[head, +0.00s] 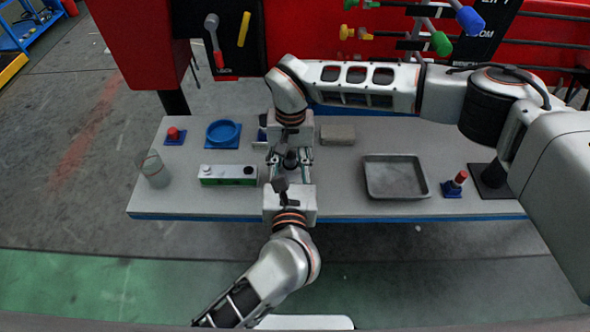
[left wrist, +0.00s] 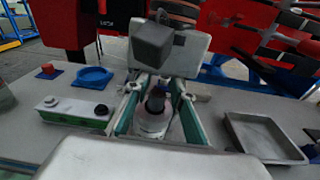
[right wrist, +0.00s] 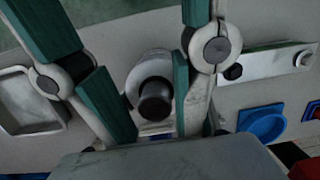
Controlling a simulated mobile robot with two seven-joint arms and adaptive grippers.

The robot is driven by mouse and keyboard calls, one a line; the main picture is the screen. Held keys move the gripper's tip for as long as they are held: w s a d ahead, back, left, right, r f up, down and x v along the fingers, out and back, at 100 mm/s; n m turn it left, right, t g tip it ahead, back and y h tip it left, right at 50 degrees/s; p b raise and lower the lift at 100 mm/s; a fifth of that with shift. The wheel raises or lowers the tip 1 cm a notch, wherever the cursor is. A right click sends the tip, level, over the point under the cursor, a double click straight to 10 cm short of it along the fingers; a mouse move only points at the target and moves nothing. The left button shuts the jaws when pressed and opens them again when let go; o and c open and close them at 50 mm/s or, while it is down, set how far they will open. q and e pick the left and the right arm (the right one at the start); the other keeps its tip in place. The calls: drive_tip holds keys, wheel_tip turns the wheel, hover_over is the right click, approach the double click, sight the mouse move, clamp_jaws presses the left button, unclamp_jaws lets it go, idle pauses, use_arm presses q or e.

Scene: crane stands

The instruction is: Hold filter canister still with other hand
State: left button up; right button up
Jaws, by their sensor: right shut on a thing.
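The filter canister (head: 290,161) is a pale upright cylinder with a dark cap, standing between my two grippers. It also shows in the left wrist view (left wrist: 153,122) and in the right wrist view (right wrist: 155,88). My right gripper (head: 290,150) reaches it from the back of the bench and is shut on it, with a teal-padded finger on either side. My left gripper (head: 290,172) faces it from the front. In the left wrist view its fingers lie spread on both sides of the canister. The canister's base is mostly hidden by the grippers.
On the bench (head: 330,198) a green-and-white box (head: 228,175), a blue dish (head: 223,133) and a clear cup (head: 155,172) stand at the left. A grey tray (head: 395,178) and a red-topped part (head: 457,181) stand at the right. A grey block (head: 338,134) lies near my right gripper.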

use_arm(q)
drive_tip(key=s+d+r, duration=0.1)
drive_tip(key=s+r, duration=0.2)
drive_tip(key=s, duration=0.1)
drive_tip(key=shift+s+d+r+t, duration=0.2)
drive_tip(key=shift+d+r+t, duration=0.1)
drive_tip(key=shift+d+r, duration=0.1)
drive_tip(key=s, duration=0.7)
drive_tip(key=shift+s+a, duration=0.35)
drive_tip(key=shift+a, duration=0.1)
